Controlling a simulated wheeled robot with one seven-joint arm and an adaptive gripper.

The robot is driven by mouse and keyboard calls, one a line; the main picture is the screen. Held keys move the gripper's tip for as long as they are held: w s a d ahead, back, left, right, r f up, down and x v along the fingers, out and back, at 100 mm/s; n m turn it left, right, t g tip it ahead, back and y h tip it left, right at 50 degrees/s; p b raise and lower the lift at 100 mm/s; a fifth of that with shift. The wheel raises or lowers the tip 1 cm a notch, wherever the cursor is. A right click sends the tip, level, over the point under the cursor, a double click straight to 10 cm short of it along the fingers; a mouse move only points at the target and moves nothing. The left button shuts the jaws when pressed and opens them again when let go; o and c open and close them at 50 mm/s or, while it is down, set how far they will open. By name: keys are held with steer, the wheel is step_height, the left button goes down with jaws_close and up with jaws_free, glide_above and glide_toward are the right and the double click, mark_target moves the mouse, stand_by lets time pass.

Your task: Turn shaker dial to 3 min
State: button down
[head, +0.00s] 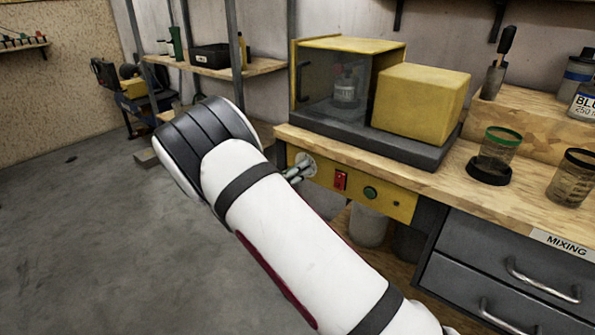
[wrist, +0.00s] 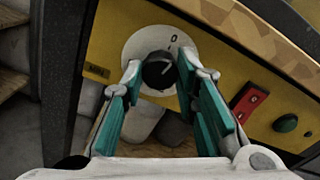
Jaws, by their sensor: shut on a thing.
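The shaker dial is a black round knob (wrist: 157,74) on a white disc (wrist: 136,45) with a "0" mark near its upper right edge in the wrist view. A short pale line shows on the knob; the time marks other than 0 are not readable. My gripper (wrist: 158,67) has its two green-padded fingers on either side of the knob, shut on it. In the head view my gripper (head: 297,172) reaches the white disc (head: 309,159) at the left end of the yellow panel, and the knob is hidden. The shaker (head: 370,135) stands on the bench above, with a bottle (head: 346,88) behind its dark window.
Right of the dial on the panel are a red switch (head: 340,181) and a green button (head: 370,193). The wooden bench top (head: 455,180) overhangs them. A green-rimmed cup (head: 499,150) stands on the bench at right. The floor (head: 90,240) at left is clear.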

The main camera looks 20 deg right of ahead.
steer(key=m+b, duration=0.4)
steer(key=m, duration=0.5)
steer(key=m+b, duration=0.4)
steer(key=m, duration=0.5)
steer(key=m+b, duration=0.4)
steer(key=m, duration=0.5)
steer(key=shift+s+f+b, duration=0.1)
steer(key=shift+f+b, duration=0.15)
steer(key=shift+b, duration=0.1)
steer(key=shift+r, duration=0.1)
steer(key=c, duration=1.2)
jaws_free()
steer(key=shift+c, duration=0.2)
steer(key=v, duration=1.2)
